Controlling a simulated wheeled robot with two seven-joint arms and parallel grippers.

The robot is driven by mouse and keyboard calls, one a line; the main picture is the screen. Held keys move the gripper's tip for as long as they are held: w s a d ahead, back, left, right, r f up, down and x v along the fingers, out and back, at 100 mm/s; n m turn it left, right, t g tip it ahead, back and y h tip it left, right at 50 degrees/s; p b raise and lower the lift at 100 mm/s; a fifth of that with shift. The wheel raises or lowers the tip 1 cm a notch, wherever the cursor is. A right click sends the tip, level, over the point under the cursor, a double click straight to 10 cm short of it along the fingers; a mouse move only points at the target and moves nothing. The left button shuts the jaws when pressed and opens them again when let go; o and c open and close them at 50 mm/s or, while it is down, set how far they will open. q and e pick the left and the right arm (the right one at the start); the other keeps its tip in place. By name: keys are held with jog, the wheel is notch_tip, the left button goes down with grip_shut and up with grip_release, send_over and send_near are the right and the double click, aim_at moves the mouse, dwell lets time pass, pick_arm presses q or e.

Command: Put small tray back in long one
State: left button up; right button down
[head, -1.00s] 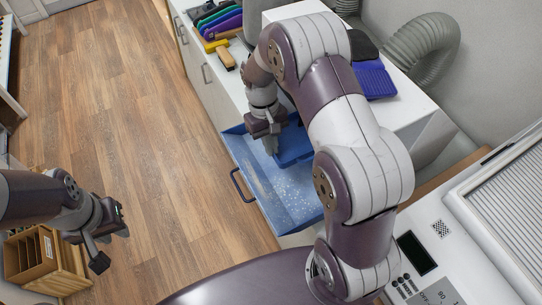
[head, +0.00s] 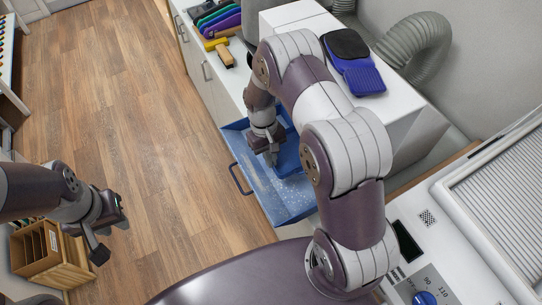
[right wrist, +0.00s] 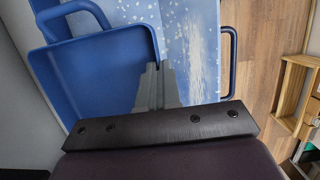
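The small blue tray (head: 289,158) is at the far right part of the long blue tray (head: 265,196), which has a speckled floor and a dark handle. In the right wrist view the small tray (right wrist: 100,75) fills the left, overlapping the speckled long tray (right wrist: 190,50). My right gripper (head: 272,160) is at the small tray's left edge. In the right wrist view its fingers (right wrist: 156,75) are close together on the tray's rim. Whether the small tray touches the long tray's floor cannot be told. My left gripper (head: 111,229) is open and empty over the floor.
A white cabinet (head: 292,25) with a purple-blue dustpan (head: 362,80) stands behind the long tray. A yellow-handled brush (head: 225,55) lies on the counter. A wooden box (head: 48,255) is at lower left. A machine with a blue dial (head: 425,300) is at right.

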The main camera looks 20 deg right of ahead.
jog(key=shift+w+f, duration=0.15)
jog(key=shift+f, duration=0.1)
jog(key=shift+d, duration=0.1)
jog(key=c, duration=1.4)
grip_release()
jog(key=shift+o, duration=0.2)
jog(key=shift+s+r, duration=0.1)
jog(key=shift+s, duration=0.1)
